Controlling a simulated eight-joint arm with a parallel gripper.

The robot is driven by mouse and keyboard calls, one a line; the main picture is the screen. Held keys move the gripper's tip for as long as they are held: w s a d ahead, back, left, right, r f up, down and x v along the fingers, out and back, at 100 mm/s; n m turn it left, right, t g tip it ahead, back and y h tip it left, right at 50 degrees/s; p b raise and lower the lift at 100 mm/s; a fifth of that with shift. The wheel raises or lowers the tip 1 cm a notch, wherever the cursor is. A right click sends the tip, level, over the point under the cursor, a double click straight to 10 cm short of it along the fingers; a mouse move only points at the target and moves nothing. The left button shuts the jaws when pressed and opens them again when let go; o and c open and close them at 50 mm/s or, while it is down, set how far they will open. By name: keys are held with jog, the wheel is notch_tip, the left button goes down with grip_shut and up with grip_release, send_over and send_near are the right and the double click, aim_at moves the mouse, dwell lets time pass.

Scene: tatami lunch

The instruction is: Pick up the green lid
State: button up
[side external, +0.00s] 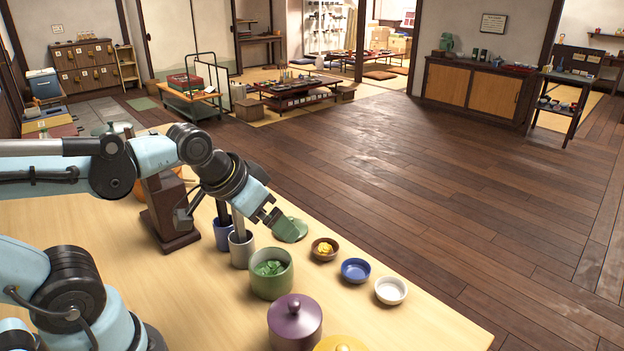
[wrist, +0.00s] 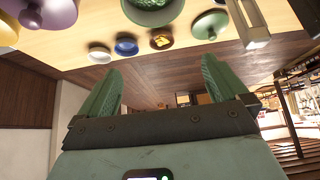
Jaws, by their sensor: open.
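The green lid (side external: 293,231) is on the light wooden table near its far edge, behind the green pot. It also shows at the top of the wrist view (wrist: 207,22), right of the pot. The green pot (side external: 271,284) stands open with green contents; its side shows in the wrist view (wrist: 150,16). My gripper (side external: 272,216) is just left of and above the lid in the side view, its jaws apart. In the wrist view its two green fingers (wrist: 164,68) are spread with nothing between them. I cannot tell whether a finger touches the lid.
Grey (side external: 241,250) and blue (side external: 222,236) cups stand close below my wrist, beside a dark wooden stand (side external: 169,212). Brown (side external: 325,250), blue (side external: 355,271) and white (side external: 391,291) bowls line the table's edge. A purple lidded pot (side external: 295,324) and a yellow lid (side external: 340,344) are nearer.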

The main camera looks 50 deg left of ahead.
jog(key=w+a+r+g, duration=0.2)
jog(key=w+a+g, duration=0.1)
jog(key=w+a, duration=0.3)
jog(key=g, duration=0.4)
send_over(290, 217)
jog(key=f, duration=1)
jog(key=shift+s+a+f, duration=0.1)
jog(key=shift+s+f, duration=0.05)
jog(key=shift+s, duration=0.1)
jog(key=shift+w+f, duration=0.2)
jog(key=shift+f, duration=2.55)
jog(key=c, duration=0.8)
